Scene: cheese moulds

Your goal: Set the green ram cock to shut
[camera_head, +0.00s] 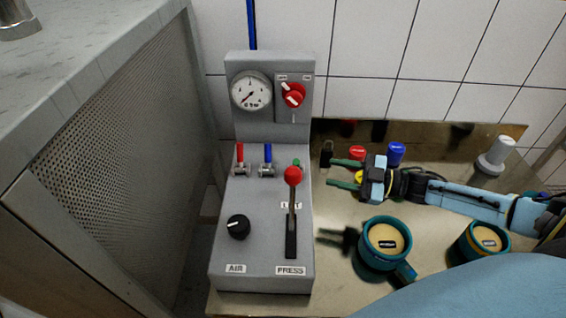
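The green ram cock (297,162) is on the grey press panel (225,200), to the right of a red-handled cock (240,158) and a blue-handled cock (268,158). Only a small bit of its green handle shows; the red ball of the press lever (292,176) hides most of it, so I cannot tell its setting. The red and blue handles point up. My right gripper (331,173) is to the right of the green cock, apart from it, with its fingers spread and pointing left. I see nothing held in it. My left gripper is not in view.
The panel carries a gauge (251,91), a red selector (292,95) and a black knob (238,227). Teal moulds (371,259) stand on the metal bench at right. A red cap (357,152), a blue cap (396,152) and a padlock (327,153) are behind my gripper.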

